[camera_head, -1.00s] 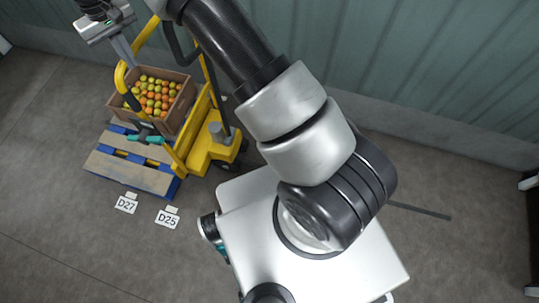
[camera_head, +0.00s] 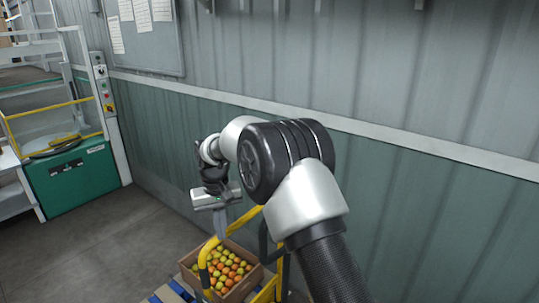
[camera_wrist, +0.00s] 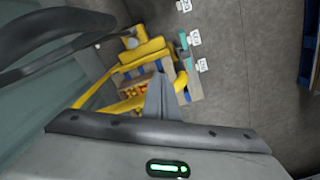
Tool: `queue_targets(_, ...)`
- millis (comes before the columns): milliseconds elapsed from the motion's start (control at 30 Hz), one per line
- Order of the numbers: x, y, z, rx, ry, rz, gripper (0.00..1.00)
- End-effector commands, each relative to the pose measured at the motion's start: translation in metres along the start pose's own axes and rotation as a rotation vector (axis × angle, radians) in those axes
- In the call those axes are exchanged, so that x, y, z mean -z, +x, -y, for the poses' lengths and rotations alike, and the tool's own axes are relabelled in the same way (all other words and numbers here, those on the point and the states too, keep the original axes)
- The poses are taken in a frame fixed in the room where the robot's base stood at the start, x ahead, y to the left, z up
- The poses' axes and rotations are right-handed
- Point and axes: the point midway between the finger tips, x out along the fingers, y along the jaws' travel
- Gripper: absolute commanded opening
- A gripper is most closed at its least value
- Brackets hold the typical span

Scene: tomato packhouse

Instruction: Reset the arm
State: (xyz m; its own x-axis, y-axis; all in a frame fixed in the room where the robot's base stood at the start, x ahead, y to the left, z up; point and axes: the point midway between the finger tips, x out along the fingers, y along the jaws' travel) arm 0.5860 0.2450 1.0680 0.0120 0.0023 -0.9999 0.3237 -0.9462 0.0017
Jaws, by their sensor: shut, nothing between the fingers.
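My gripper (camera_head: 221,228) hangs at the end of my bent arm, left of the picture's middle in the head view. It points down, in front of the wall. Its fingers are shut with nothing between them. In the wrist view the shut fingers (camera_wrist: 160,82) stand up from the gripper body, in front of the yellow pallet truck and the crate in the picture. I cannot tell the distance between them.
A corrugated wall (camera_head: 430,190) runs behind. A green machine (camera_head: 85,180) stands at left. Floor (camera_head: 110,235) between is clear.

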Motion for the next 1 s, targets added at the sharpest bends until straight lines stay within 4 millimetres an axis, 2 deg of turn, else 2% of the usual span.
queue_targets(33, -0.004, -0.022, -0.010, -0.002, 0.011, -0.022, 0.00)
queue_targets(167, -0.033, -0.083, -0.040, -0.011, 0.045, -0.081, 0.00)
queue_targets(200, -0.046, -0.103, -0.050, -0.015, 0.057, -0.101, 0.00)
queue_targets(300, -0.084, -0.145, -0.073, -0.023, 0.090, -0.151, 0.00)
queue_targets(367, -0.108, -0.167, -0.085, -0.028, 0.110, -0.181, 0.00)
queue_targets(500, -0.172, -0.205, -0.108, -0.042, 0.162, -0.252, 0.00)
queue_targets(633, -0.235, -0.224, -0.122, -0.055, 0.209, -0.318, 0.00)
queue_targets(800, -0.311, -0.225, -0.130, -0.069, 0.269, -0.399, 0.00)
queue_targets(900, -0.342, -0.218, -0.131, -0.075, 0.296, -0.435, 0.00)
queue_targets(1000, -0.362, -0.210, -0.130, -0.080, 0.313, -0.460, 0.00)
